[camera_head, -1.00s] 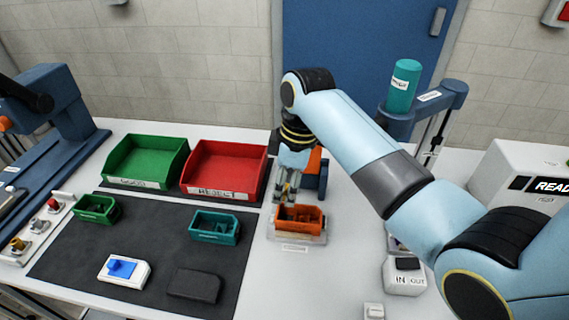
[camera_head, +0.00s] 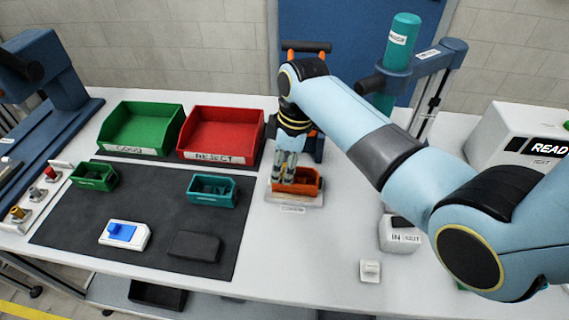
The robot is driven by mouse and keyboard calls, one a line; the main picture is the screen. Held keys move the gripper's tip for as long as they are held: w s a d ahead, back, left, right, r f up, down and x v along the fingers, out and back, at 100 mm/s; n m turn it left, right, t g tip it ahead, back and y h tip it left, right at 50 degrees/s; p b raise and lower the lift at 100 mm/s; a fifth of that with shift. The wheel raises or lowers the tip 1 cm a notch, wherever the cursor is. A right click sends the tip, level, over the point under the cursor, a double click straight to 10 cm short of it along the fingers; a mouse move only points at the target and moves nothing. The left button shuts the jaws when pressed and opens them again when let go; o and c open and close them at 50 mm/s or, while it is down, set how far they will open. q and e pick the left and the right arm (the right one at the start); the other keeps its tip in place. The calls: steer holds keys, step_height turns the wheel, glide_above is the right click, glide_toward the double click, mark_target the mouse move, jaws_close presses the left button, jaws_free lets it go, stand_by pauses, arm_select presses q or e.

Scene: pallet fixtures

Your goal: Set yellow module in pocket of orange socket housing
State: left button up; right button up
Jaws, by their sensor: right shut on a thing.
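The orange socket housing (camera_head: 312,185) is an open-topped box on a pale base plate on the white table, right of the dark mat. My right gripper (camera_head: 285,178) points down over the left part of the housing, its fingers at or just inside the opening. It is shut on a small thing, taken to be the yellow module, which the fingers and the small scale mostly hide. I cannot tell whether the module touches the pocket. My left gripper is not in view.
Green (camera_head: 140,130) and red (camera_head: 222,135) trays stand behind the dark mat (camera_head: 150,205). A teal housing (camera_head: 213,190), a small green bin (camera_head: 94,176), a blue-and-white device (camera_head: 122,234) and a dark block (camera_head: 194,246) lie on it. A blue fixture stands behind the orange housing.

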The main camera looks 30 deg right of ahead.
steer(key=shift+s+a+f, duration=0.1)
steer(key=shift+s+f, duration=0.3)
steer(key=shift+f, duration=0.1)
steer(key=shift+c, duration=0.5)
steer(key=shift+s+p, duration=0.1)
steer(key=shift+p, duration=0.5)
stand_by(0.3)
steer(key=o, duration=1)
steer(key=shift+c, duration=0.2)
steer(key=shift+o, duration=0.5)
steer(key=shift+f, duration=0.15)
steer(key=shift+w+r, duration=0.2)
steer(key=shift+r, duration=0.1)
steer(key=shift+r, duration=0.2)
steer(key=shift+w+r, duration=0.15)
steer(key=shift+r, duration=0.95)
